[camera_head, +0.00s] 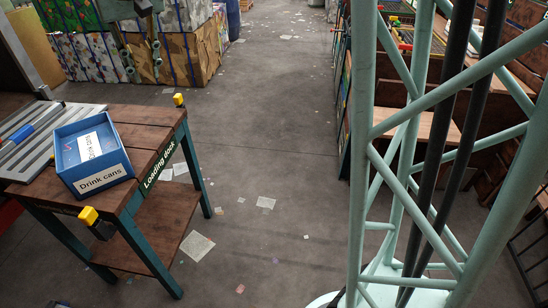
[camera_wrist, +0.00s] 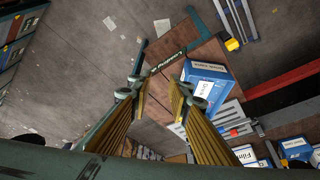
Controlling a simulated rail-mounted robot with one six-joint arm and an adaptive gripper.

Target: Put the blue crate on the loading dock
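The blue crate (camera_head: 72,158), labelled "Drink cans", stands upright on the wooden loading dock (camera_head: 150,128), beside the grey slatted conveyor end. I cannot tell whether its left edge overlaps the slats. A white paper lies inside it. In the wrist view the crate (camera_wrist: 213,72) is just right of my right-hand finger, with a gap that is hard to judge. The loading dock (camera_wrist: 205,50) also shows there, under and left of the crate. My gripper (camera_wrist: 158,95) is open, with nothing between its gold-padded fingers. In the head view my gripper (camera_head: 143,68) hangs beyond the dock, fingers apart.
The slatted conveyor end (camera_head: 38,125) with a blue bar adjoins the dock's left side. More blue labelled crates (camera_wrist: 295,148) show at lower right in the wrist view. The floor right of the dock is open, with scattered papers.

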